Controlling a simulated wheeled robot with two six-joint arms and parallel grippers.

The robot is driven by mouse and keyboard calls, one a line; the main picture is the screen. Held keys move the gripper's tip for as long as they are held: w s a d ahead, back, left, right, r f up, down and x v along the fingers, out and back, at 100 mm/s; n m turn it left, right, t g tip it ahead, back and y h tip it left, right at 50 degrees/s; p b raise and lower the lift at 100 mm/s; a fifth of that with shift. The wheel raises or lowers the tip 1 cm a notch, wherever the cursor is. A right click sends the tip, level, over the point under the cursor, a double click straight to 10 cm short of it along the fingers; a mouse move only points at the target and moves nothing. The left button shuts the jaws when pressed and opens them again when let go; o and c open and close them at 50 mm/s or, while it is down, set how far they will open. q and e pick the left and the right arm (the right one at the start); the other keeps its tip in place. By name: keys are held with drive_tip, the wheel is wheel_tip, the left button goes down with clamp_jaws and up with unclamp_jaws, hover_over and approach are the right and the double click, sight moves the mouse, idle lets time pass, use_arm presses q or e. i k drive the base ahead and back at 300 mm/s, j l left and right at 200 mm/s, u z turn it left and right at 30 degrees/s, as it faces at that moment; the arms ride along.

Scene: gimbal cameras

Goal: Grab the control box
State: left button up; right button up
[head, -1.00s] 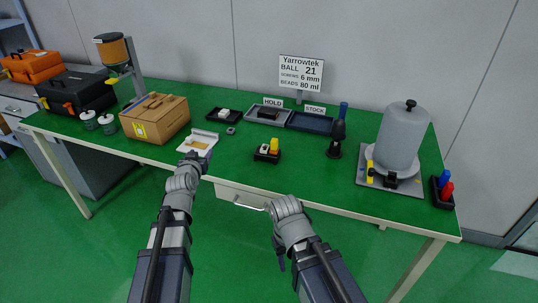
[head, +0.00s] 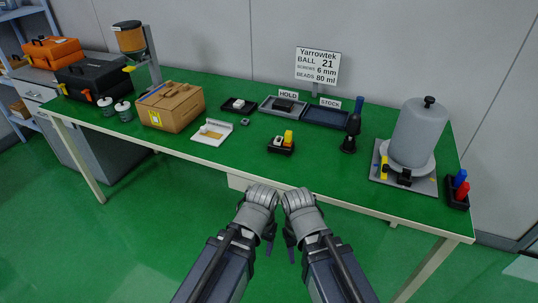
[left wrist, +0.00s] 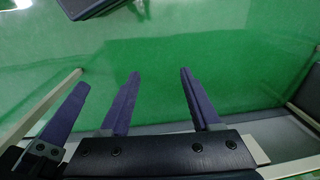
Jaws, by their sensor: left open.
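A small black box (head: 281,147) with a yellow block and white blocks on top stands near the table's front edge, right of centre in the head view. I cannot tell for certain that it is the control box. My left gripper (head: 268,243) is in front of the table, below its edge, and its fingers are mostly hidden in the head view. In the left wrist view the left gripper (left wrist: 158,75) is open and empty, with floor between its fingers. My right gripper (head: 291,245) is beside it; its opening is hidden. Neither gripper touches the box.
A white tray (head: 200,137) and cardboard box (head: 183,112) are to the left. Trays marked HOLD (head: 266,107) and STOCK (head: 325,121) lie behind. A grey cylinder (head: 417,132) on a plate and a black holder (head: 457,203) are to the right. Green tabletop is free around the black box.

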sight(277, 145)
drive_tip(key=j+z, duration=0.1)
drive_tip(key=z, duration=0.55)
drive_tip(key=j+z, duration=0.45)
drive_tip(key=k+j+z, duration=0.2)
drive_tip(key=j+z, duration=0.25)
drive_tip(key=k+j, duration=0.15)
drive_tip(key=j, duration=0.2)
drive_tip(key=k+j+z, duration=0.1)
drive_tip(key=j, duration=0.25)
drive_tip(key=k+j, duration=0.15)
drive_tip(key=j, duration=0.15)
drive_tip(key=k+j+z, duration=0.1)
drive_tip(key=j, duration=0.25)
